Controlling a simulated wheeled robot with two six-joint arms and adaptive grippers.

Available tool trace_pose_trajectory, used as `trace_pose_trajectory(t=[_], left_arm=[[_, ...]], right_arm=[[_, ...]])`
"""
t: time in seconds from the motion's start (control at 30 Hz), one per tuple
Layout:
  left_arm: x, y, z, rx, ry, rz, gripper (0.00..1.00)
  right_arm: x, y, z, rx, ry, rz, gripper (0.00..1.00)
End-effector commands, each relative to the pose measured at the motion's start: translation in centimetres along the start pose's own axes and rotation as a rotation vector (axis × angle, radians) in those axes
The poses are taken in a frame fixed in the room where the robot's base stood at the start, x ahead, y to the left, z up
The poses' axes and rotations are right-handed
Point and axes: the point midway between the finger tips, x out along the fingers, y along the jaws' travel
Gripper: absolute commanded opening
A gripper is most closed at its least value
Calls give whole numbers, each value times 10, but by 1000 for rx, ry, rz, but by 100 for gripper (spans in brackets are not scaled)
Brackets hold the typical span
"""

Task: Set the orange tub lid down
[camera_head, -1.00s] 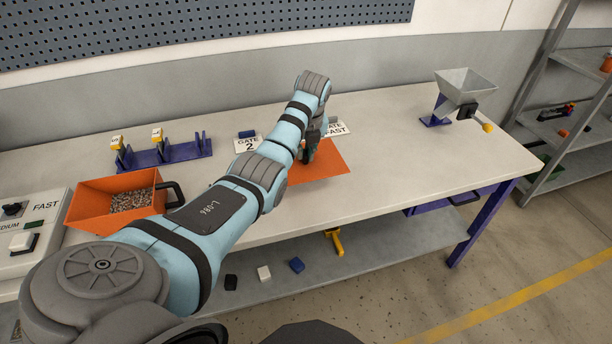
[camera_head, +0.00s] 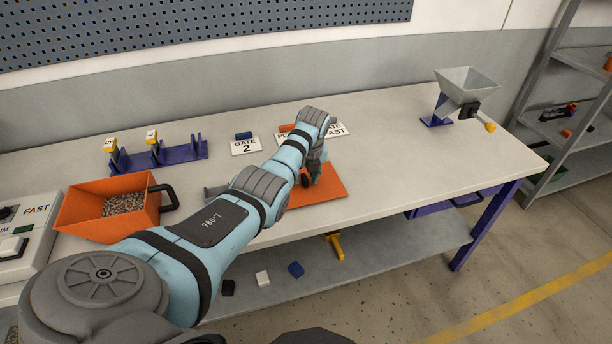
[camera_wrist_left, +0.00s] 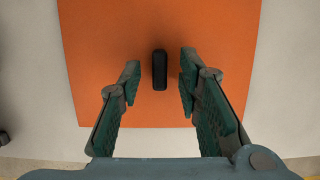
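The orange tub lid (camera_head: 330,184) appears to lie flat on the bench near its front edge, partly hidden by my left arm. It fills much of the left wrist view (camera_wrist_left: 110,40), with a black handle (camera_wrist_left: 160,78) standing at its middle. My left gripper (camera_head: 311,179) is over the lid. In the left wrist view its two fingers (camera_wrist_left: 160,62) are apart, one on each side of the handle, with a visible gap on both sides. The orange tub (camera_head: 80,212), holding small grey pieces, stands at the left. My right gripper is not in view.
A blue rack (camera_head: 180,152) with yellow-topped pieces stands behind the tub, and a control box (camera_head: 22,225) at far left. Signs, including GATE 2 (camera_head: 245,146), lie behind my arm. A grey hopper (camera_head: 467,85) stands back right. The bench right of the lid is clear.

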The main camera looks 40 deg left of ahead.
Motion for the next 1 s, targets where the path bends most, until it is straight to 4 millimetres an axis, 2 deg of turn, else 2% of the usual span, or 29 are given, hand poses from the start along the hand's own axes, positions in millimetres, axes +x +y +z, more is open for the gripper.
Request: trace_pose_trajectory(t=[0.17, 0.27, 0.37, 0.5, 0.7, 0.8, 1.0], left_arm=[[-1, 0, 0, 0, 0, 0, 31], [-9, 0, 1, 1, -1, -1, 31], [-28, -1, 2, 1, -2, -2, 31], [-67, -1, 3, 0, -3, -4, 31], [-112, -1, 2, 0, -2, -2, 31], [-121, 0, 1, 0, 0, -1, 31], [-122, 0, 1, 0, 1, 0, 31]], right_arm=[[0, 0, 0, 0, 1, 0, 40], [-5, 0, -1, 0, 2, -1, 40], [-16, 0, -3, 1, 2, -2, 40], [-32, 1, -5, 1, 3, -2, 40], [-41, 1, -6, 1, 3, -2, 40], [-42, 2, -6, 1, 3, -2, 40], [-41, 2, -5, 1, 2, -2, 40]])
